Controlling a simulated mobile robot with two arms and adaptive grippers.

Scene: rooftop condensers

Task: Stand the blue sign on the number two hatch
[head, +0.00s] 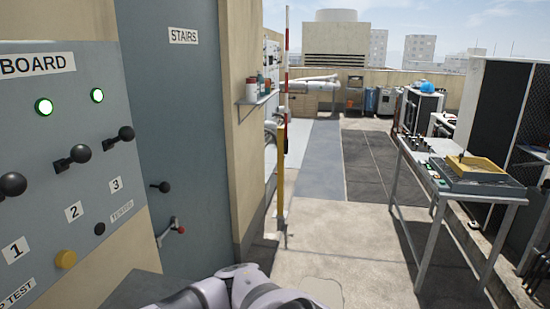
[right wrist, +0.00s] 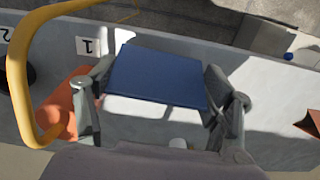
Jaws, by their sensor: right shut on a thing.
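In the right wrist view my right gripper (right wrist: 156,92) is shut on the blue sign (right wrist: 155,77), a flat dark blue panel held between its two fingers. Below the sign is a long grey surface (right wrist: 270,140) with upside-down number labels: a 1 label (right wrist: 88,46) just left of the sign and a 2 label (right wrist: 5,36) at the left edge. I cannot tell which hatch lies there, or whether the sign touches the surface. In the head view neither gripper nor the sign shows; only a white arm part of mine is at the bottom.
In the right wrist view a yellow curved bar (right wrist: 18,75) stands at left, with an orange object (right wrist: 58,110) beside it. In the head view a board with levers (head: 60,160) and a stairs door (head: 175,130) stand left. A table (head: 440,190) stands right; open floor lies between.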

